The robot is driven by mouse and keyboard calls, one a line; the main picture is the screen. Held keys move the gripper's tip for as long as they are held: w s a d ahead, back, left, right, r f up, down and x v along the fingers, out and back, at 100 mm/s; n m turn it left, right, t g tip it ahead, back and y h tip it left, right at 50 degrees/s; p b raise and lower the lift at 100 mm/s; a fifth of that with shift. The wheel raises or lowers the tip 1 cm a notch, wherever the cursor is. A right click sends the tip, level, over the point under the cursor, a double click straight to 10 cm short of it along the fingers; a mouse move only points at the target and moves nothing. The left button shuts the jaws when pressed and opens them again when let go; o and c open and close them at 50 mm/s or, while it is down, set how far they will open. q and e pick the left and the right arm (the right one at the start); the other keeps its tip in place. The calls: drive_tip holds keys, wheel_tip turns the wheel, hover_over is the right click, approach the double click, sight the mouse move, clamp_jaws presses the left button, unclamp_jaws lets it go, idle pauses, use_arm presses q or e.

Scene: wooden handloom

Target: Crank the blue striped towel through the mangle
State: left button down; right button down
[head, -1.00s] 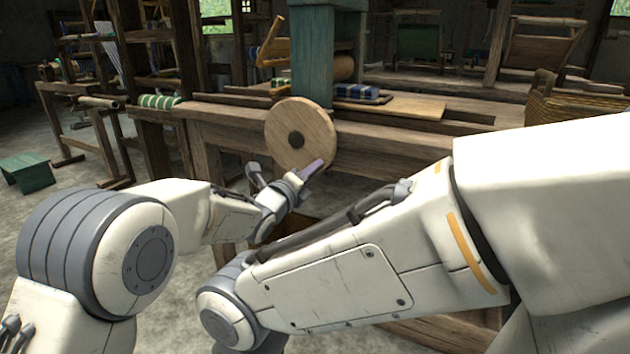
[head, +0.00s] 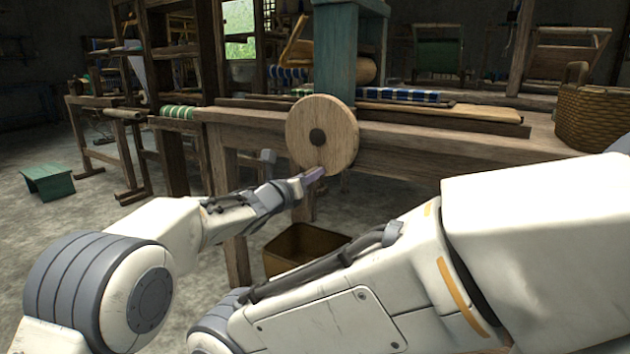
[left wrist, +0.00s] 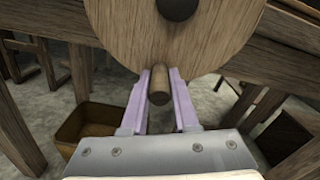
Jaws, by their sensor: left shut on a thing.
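The mangle's round wooden crank wheel (head: 335,120) stands in front of the teal post (head: 333,50), with a dark hub in its middle. My left gripper (head: 313,174) is at the wheel's lower edge, below the hub. In the left wrist view its lilac fingers (left wrist: 159,98) are shut on the wooden crank handle (left wrist: 160,86), which sticks out from the wheel (left wrist: 190,35). The blue striped towel (head: 405,95) lies flat to the right of the post. A short striped piece (head: 300,92) shows left of it. The post and wheel hide the part between. My right gripper is out of view.
A green striped cloth (head: 178,112) lies at the bench's left end. A wicker basket (head: 592,115) stands on the right. An open wooden box (head: 300,246) is on the floor below the wheel. A low green stool (head: 48,181) stands far left on clear floor.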

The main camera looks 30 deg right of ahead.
use_arm(q)
drive_tip(key=shift+w+a+r, duration=0.15)
drive_tip(key=shift+w+a, duration=0.15)
drive_tip(key=shift+w, duration=0.15)
drive_tip(key=c, duration=0.7)
unclamp_jaws()
drive_tip(key=shift+s, duration=0.1)
drive_tip(key=shift+s+a, duration=0.2)
drive_tip(key=shift+a, duration=0.1)
drive_tip(key=p+v, duration=0.1)
drive_tip(key=v, duration=0.8)
drive_tip(key=shift+s+a, duration=0.2)
drive_tip(key=shift+a, duration=0.1)
